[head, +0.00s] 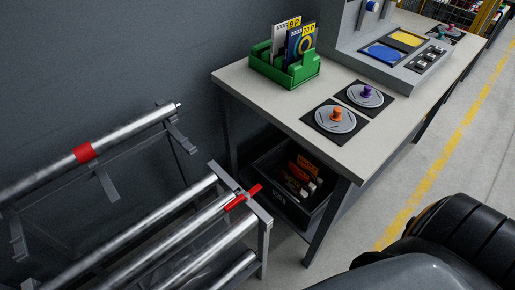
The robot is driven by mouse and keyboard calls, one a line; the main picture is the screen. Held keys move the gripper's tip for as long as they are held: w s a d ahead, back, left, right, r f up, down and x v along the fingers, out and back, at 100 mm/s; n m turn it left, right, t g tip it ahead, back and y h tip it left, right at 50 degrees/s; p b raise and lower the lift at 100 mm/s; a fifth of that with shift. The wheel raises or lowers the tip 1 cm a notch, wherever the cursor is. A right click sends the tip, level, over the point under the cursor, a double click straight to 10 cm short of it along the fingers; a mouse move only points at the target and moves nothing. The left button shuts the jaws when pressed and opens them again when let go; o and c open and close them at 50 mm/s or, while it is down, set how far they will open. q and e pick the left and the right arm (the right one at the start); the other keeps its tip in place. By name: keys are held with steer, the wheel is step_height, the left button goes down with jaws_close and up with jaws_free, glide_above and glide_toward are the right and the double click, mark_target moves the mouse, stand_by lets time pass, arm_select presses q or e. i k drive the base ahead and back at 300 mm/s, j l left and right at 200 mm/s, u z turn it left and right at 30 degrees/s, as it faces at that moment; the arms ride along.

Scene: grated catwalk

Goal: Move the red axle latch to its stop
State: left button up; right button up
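The red axle latch (243,197) sits at the right end of a metal roller rack (265,214), across the end bar by the middle rollers. It looks like a short red bar, lying at a slant, with one end towards the table. Its stop cannot be made out at this size. Neither of my grippers is in view.
A roller with a red band (84,152) rests on a bracket at the left. A table (236,77) right of the rack bears a green holder (283,70), knobbed discs (336,118) and a grey console (376,55). A dark crate (284,196) stands underneath. Open floor (405,180) lies right.

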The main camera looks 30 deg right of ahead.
mark_target(247, 195)
steer(key=z, duration=0.75)
